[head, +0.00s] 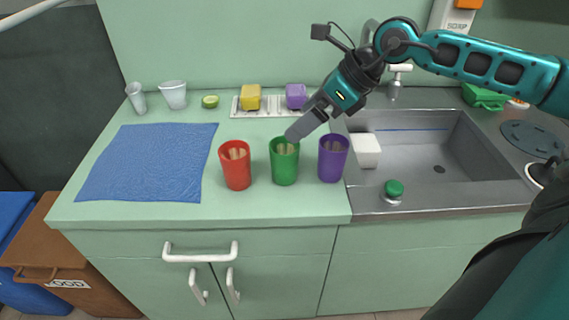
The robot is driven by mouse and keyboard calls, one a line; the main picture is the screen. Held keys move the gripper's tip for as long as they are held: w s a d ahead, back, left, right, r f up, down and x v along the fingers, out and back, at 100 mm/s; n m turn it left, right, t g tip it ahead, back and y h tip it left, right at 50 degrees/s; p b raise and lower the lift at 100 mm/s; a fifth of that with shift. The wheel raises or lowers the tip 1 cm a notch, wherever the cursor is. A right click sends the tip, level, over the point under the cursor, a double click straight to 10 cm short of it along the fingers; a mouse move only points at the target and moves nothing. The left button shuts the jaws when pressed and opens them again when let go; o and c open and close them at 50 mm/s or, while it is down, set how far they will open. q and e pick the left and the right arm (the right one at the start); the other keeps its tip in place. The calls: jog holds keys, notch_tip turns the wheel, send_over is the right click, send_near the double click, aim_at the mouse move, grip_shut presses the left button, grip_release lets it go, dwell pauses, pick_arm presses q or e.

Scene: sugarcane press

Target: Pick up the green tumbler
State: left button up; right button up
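The green tumbler (284,168) stands upright on the counter between a red tumbler (236,170) and a purple tumbler (332,163). Light brown pieces show inside the green and red ones. My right gripper (297,131) comes in from the upper right, with its grey fingers pointing down and left at the green tumbler's back rim. The fingers overlap one another in this view, so their gap is hidden. I cannot tell whether they touch the rim. My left gripper is not in view.
A blue cloth (146,163) lies to the left. Behind are two clear cups (173,94), a cut lime (210,101), and yellow (250,97) and purple (296,96) blocks on a white rack. A sink (440,165) is at right. The counter in front of the tumblers is clear.

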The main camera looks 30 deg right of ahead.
jog(key=d+h, duration=0.1)
jog(key=d, duration=0.1)
send_near(284, 145)
jog(key=a+f, duration=0.2)
jog(key=a, duration=0.1)
jog(key=shift+s+h, duration=0.2)
jog(key=shift+h, duration=0.1)
jog(key=x, duration=0.4)
jog(key=shift+a+r+p, duration=0.15)
jog(key=shift+a+p, duration=0.15)
jog(key=shift+w+a+f, duration=0.15)
jog(key=shift+w+f, duration=0.15)
jog(key=shift+f, duration=0.2)
jog(key=shift+c, duration=0.4)
jog(key=c, duration=1.3)
jog(key=shift+o, duration=0.2)
jog(key=shift+r, duration=0.15)
